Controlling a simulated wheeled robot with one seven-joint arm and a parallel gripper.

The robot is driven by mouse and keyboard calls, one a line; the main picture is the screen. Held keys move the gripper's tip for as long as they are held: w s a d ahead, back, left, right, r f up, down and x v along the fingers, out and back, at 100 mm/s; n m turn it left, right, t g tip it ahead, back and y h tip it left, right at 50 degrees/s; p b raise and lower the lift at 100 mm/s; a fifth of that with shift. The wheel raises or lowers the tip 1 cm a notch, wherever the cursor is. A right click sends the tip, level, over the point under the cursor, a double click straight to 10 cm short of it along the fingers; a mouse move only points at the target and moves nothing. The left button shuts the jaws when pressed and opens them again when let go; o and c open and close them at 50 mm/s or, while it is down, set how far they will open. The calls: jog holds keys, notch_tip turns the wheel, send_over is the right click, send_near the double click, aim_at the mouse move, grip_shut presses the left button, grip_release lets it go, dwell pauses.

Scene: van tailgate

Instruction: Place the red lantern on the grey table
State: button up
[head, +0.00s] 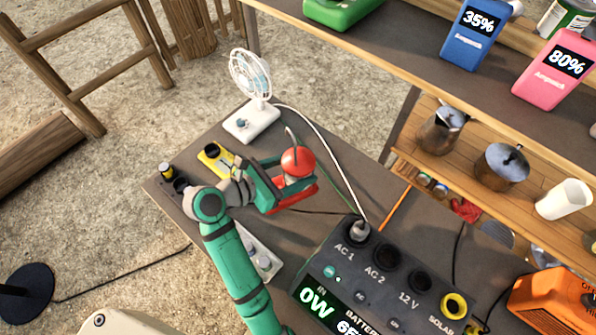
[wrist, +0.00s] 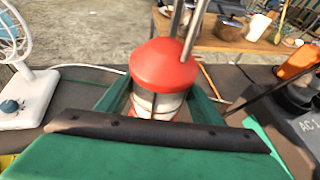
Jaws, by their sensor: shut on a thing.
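The red lantern (head: 297,161) has a red domed cap, a clear middle and a thin wire handle. My gripper (head: 283,186) is shut on it, with a finger on each side of its body. In the wrist view the lantern (wrist: 165,72) stands roughly upright between the green fingers, and its lower part is hidden by the gripper. The lantern is over the grey table (head: 302,226). I cannot tell whether its base touches the top.
A white fan (head: 252,120) stands at the table's back left. A dark power station (head: 345,275) with a plugged-in white cord fills the front right. A yellow item (head: 213,158) lies left of my gripper. An orange case (head: 552,300) is far right; shelves with pots stand behind.

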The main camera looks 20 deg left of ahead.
jog(key=w+f, duration=0.3)
jog(key=f, duration=0.1)
jog(key=shift+w+a, duration=0.2)
jog(key=shift+a, duration=0.05)
jog(key=shift+w+f, duration=0.1)
jog(key=shift+f, duration=1.7)
jog(key=shift+f, duration=0.1)
jog(key=o, duration=1.5)
jog(key=shift+o, duration=0.4)
jog(key=shift+w, duration=0.1)
jog(key=shift+f, duration=0.1)
jog(key=shift+a+r, duration=0.25)
jog(key=shift+a, duration=0.05)
jog(key=v, duration=1.2)
jog(key=shift+d+f, duration=0.1)
jog(key=shift+d, duration=0.1)
